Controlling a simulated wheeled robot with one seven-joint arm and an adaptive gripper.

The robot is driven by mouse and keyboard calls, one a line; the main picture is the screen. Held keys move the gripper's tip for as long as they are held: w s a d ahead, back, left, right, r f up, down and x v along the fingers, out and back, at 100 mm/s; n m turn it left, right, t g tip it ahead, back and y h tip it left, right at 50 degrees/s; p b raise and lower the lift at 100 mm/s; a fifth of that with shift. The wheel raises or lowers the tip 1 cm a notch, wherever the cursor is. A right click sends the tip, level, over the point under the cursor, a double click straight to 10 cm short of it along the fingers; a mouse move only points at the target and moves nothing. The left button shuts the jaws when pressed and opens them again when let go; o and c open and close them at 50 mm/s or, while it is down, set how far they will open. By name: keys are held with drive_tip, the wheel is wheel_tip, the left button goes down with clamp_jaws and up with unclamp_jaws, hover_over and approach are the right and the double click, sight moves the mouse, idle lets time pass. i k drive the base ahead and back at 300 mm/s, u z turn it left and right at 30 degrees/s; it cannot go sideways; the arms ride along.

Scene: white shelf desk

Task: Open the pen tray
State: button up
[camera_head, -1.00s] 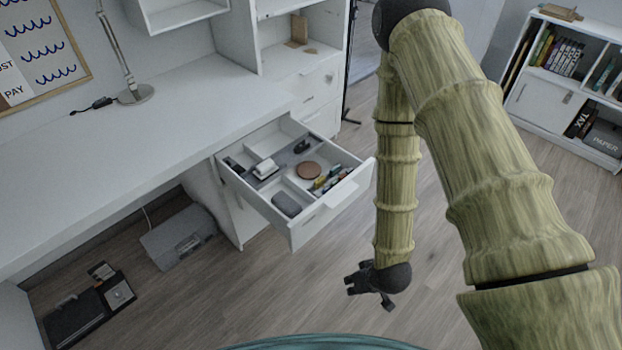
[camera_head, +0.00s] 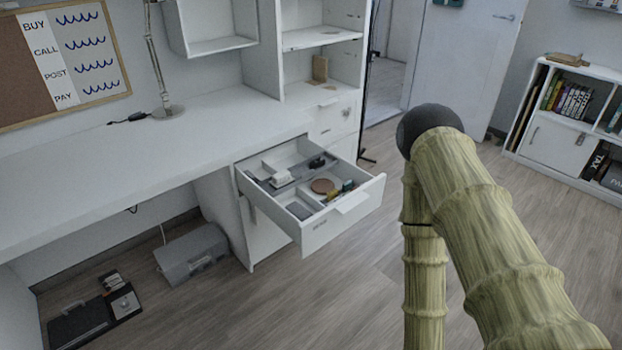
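The pen tray is a white drawer (camera_head: 335,226) under the right end of the desk, and it stands pulled well out. Its divided inside holds a brown round disc (camera_head: 322,186), a white item (camera_head: 282,178), dark items and some pens or markers (camera_head: 343,189). A pale handle sticks out from its front face. My arm, with a bamboo-like look, hangs to the right of the drawer, apart from it. My gripper is below the lower edge of the picture and does not show.
The white desk top (camera_head: 130,160) holds a lamp (camera_head: 166,108). A grey box (camera_head: 192,254) and a black case (camera_head: 95,318) lie on the floor under the desk. A low bookshelf (camera_head: 555,147) stands at the right. The wood floor between is clear.

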sight(301, 172)
drive_tip(key=z, duration=1)
drive_tip(key=i, duration=0.75)
drive_tip(key=u, duration=1.55)
